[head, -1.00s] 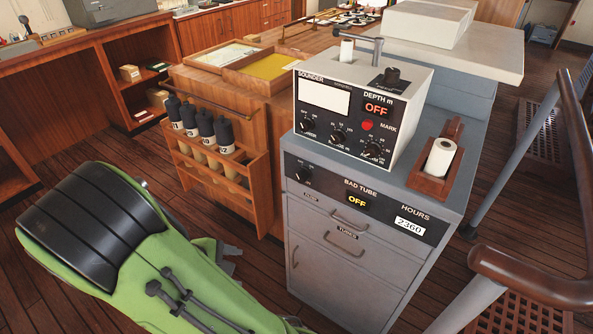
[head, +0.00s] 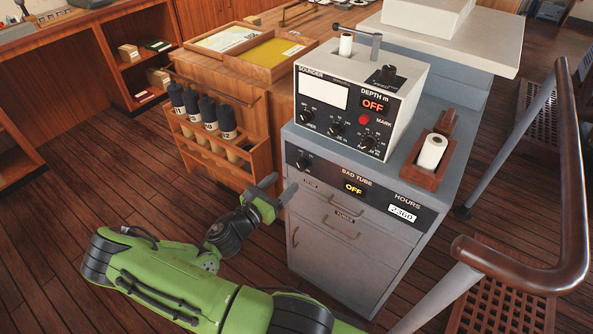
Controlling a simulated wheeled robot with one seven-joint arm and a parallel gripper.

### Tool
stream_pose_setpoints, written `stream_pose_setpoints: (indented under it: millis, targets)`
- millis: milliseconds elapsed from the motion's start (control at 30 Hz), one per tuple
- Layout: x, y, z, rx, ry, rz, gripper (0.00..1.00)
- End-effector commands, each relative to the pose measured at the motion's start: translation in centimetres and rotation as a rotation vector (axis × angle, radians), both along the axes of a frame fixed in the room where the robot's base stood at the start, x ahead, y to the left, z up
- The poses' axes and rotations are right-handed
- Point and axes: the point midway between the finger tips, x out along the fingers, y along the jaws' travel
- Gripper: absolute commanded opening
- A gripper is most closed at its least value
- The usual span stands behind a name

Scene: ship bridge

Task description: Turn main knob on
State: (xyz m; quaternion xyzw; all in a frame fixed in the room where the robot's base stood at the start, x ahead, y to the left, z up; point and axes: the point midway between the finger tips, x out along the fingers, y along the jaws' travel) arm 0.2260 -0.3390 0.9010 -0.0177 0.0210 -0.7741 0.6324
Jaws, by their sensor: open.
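The white sounder box (head: 352,105) stands on the grey cabinet (head: 345,240). Its depth display (head: 375,105) reads OFF. Three black knobs line its lower front: left (head: 307,117), middle (head: 336,130) and right (head: 369,143). I cannot read which knob is the main one. My gripper (head: 280,186) is open and empty, just left of the cabinet front, below the panel knob and apart from it.
A paper roll in a wooden holder (head: 431,155) stands on the cabinet top at the right. A wooden rack (head: 225,150) with several dark-capped bottles is behind my gripper. A brown handrail (head: 520,278) runs at the right. Wooden floor (head: 90,215) is open at the left.

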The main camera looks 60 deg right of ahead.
Motion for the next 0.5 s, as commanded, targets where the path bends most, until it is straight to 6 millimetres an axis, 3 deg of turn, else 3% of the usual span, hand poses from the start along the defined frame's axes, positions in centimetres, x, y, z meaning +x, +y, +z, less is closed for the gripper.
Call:
stream_pose_setpoints:
  millis: [100, 233, 500]
  targets:
    - [-0.7, -3.0, -0.1, 0.000, -0.003, -0.005, 0.62]
    - [-1.2, -5.5, -0.1, 0.001, -0.003, -0.003, 0.62]
    - [-1.4, -7.1, 0.0, 0.002, -0.001, 0.001, 0.62]
